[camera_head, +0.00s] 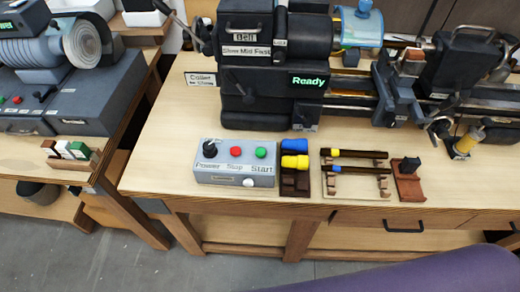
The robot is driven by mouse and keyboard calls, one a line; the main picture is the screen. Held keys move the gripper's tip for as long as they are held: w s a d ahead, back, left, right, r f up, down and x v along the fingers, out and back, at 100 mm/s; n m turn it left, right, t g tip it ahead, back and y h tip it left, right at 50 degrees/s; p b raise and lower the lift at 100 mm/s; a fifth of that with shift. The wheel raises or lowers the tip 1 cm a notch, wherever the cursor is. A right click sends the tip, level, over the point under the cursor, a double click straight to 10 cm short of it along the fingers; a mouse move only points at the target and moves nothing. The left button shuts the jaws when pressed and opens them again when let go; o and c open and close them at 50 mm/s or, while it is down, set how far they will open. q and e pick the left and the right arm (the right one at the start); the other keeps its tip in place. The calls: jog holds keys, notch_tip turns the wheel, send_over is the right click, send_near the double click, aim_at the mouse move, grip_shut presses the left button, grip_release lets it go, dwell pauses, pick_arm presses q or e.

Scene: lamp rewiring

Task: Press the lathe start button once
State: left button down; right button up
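The lathe's grey control box (202,174) sits near the front edge of the wooden bench. On its top are a black knob (209,149) above the label Power, a red button (236,152) above Stop, and the green start button (261,152) above Start. A white round knob (249,182) is on the box's front. The dark lathe (258,118) stands behind, and its display (308,80) reads "Ready" in green. Nothing covers the green button. Neither of my grippers is in view.
Right of the box are a dark holder (295,184) with blue and yellow pieces, a rack with two dark rods (355,154), and a small brown stand (408,182). Another bench (22,150) with a grey machine stands at left. Bare wood lies left of the box.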

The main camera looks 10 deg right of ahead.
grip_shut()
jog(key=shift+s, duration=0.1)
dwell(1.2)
